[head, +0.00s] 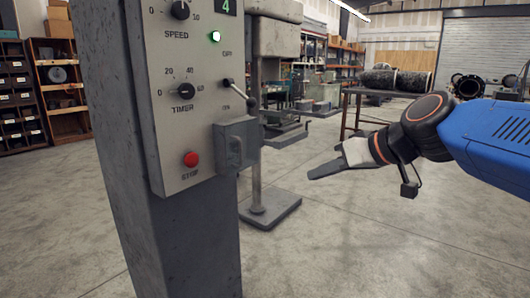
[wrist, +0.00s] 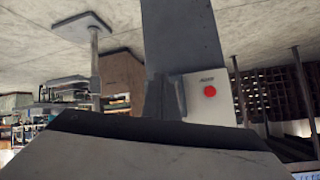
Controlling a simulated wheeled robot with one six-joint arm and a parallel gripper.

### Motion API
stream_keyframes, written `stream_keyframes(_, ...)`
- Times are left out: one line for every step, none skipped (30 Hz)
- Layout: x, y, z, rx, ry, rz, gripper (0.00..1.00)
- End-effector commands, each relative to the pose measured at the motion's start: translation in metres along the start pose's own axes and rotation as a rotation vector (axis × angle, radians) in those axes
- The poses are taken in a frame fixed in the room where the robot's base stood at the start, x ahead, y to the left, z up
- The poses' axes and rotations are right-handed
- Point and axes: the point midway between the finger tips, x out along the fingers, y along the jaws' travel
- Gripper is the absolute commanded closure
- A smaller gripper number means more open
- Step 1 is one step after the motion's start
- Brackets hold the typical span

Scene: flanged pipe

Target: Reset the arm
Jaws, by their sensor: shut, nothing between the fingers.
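My arm reaches in from the right in the head view, blue with dark joints. My gripper (head: 312,174) points left toward the control post, with its dark fingers together and nothing visible held. It is in open air, apart from the post. In the wrist view, which looks upside down, the gripper's broad dark and grey body fills the bottom. Behind it show the post (wrist: 181,35) and its panel with the red stop button (wrist: 210,90).
The grey control post (head: 180,240) stands close at left; its panel (head: 168,130) carries knobs, a lever and the red button (head: 191,159). A drill-press-like stand (head: 270,208) is behind it. A table (head: 400,95) holds a dark cylinder (head: 412,84). The floor at front right is clear.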

Motion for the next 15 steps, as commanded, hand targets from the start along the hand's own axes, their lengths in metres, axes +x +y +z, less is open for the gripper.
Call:
stream_keyframes(-0.004, 0.005, 0.032, 0.027, -0.049, 0.035, 1.00)
stream_keyframes(-0.005, 0.010, 0.050, 0.045, -0.080, 0.058, 1.00)
stream_keyframes(-0.008, 0.015, 0.074, 0.069, -0.118, 0.089, 1.00)
stream_keyframes(-0.010, 0.019, 0.092, 0.087, -0.148, 0.114, 1.00)
stream_keyframes(-0.012, 0.023, 0.110, 0.106, -0.175, 0.140, 1.00)
stream_keyframes(-0.016, 0.029, 0.134, 0.130, -0.212, 0.176, 1.00)
stream_keyframes(-0.019, 0.033, 0.151, 0.148, -0.236, 0.204, 1.00)
stream_keyframes(-0.022, 0.038, 0.169, 0.166, -0.262, 0.234, 1.00)
stream_keyframes(-0.027, 0.044, 0.192, 0.190, -0.293, 0.273, 1.00)
stream_keyframes(-0.031, 0.048, 0.208, 0.206, -0.316, 0.303, 1.00)
stream_keyframes(-0.035, 0.052, 0.224, 0.221, -0.336, 0.333, 1.00)
stream_keyframes(-0.039, 0.058, 0.243, 0.242, -0.360, 0.370, 1.00)
stream_keyframes(-0.043, 0.061, 0.256, 0.255, -0.375, 0.398, 1.00)
stream_keyframes(-0.046, 0.065, 0.268, 0.266, -0.389, 0.423, 1.00)
stream_keyframes(-0.050, 0.069, 0.282, 0.281, -0.406, 0.454, 1.00)
